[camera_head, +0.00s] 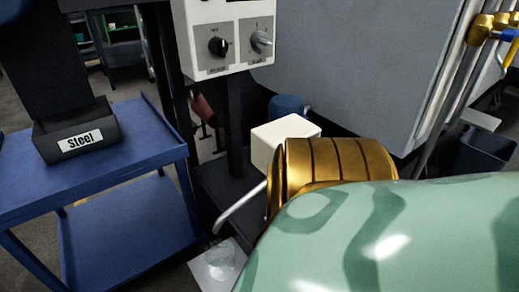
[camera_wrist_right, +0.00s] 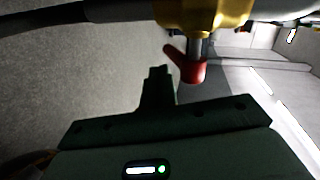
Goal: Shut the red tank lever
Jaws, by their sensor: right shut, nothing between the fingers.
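The red lever (camera_wrist_right: 189,66) shows in the right wrist view, on a grey stem under a brass valve body (camera_wrist_right: 212,14). Its arm points up and to the left. My right gripper (camera_wrist_right: 158,73) is shut and empty, its fingertips just left of and below the lever. I cannot tell whether they touch it. In the head view I cannot make out the red lever or my right gripper. Brass valve fittings (camera_head: 487,27) stand at the upper right there, with a blue handle (camera_head: 508,34) and a yellow handle (camera_head: 511,52). My left gripper is not in view.
In the head view a blue cart (camera_head: 125,150) holds a black bin labelled steel (camera_head: 78,135). A control panel (camera_head: 222,40) with two knobs hangs at the top. A large grey machine panel (camera_head: 350,65) fills the back. A dark bin (camera_head: 485,153) stands at the right.

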